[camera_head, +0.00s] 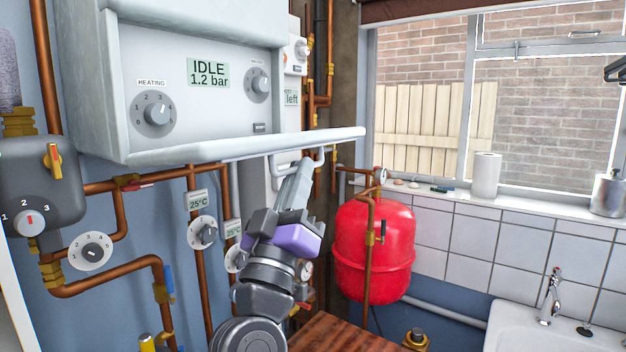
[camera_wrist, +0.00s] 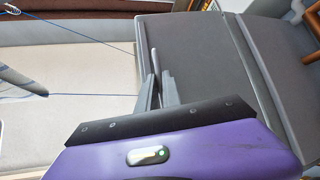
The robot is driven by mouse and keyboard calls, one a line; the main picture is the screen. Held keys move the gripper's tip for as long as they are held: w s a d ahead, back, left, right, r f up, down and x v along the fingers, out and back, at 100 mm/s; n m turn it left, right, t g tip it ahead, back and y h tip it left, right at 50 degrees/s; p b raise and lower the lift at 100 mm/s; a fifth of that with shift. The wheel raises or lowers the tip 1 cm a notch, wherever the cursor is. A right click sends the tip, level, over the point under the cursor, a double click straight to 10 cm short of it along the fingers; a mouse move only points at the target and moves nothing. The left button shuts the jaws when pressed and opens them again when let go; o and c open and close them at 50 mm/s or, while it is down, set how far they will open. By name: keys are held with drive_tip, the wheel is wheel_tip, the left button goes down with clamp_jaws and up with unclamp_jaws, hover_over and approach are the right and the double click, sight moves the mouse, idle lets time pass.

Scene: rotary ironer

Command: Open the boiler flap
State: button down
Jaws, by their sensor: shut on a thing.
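The white boiler (camera_head: 185,25) hangs at the upper left in the head view. Its front panel with the IDLE 1.2 bar display and two dials is uncovered. The boiler flap (camera_head: 250,147) sticks out below this panel, seen almost edge-on. A pale bar handle (camera_head: 277,165) hangs under its edge. My gripper (camera_head: 304,164) reaches up from below to the handle and is shut on it. In the wrist view my gripper's fingers (camera_wrist: 158,85) close around a thin grey bar; their exact contact is partly hidden.
Copper pipes (camera_head: 198,270) with dials and valves run below the boiler. A red tank (camera_head: 374,252) stands to the right of my arm. A sink (camera_head: 510,325) and a windowsill with a paper roll (camera_head: 486,175) are further right.

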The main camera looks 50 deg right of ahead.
drive_tip(key=shift+s+r+n+t+y+p, duration=0.1)
drive_tip(key=shift+r+n+t+y+p, duration=0.2)
drive_tip(key=shift+r+n+t+p, duration=0.55)
drive_tip(key=shift+r+n+t+y+p, duration=0.15)
drive_tip(key=shift+r+n+y+p, duration=0.25)
drive_tip(key=shift+r, duration=0.8)
drive_tip(key=c, duration=1.5)
unclamp_jaws()
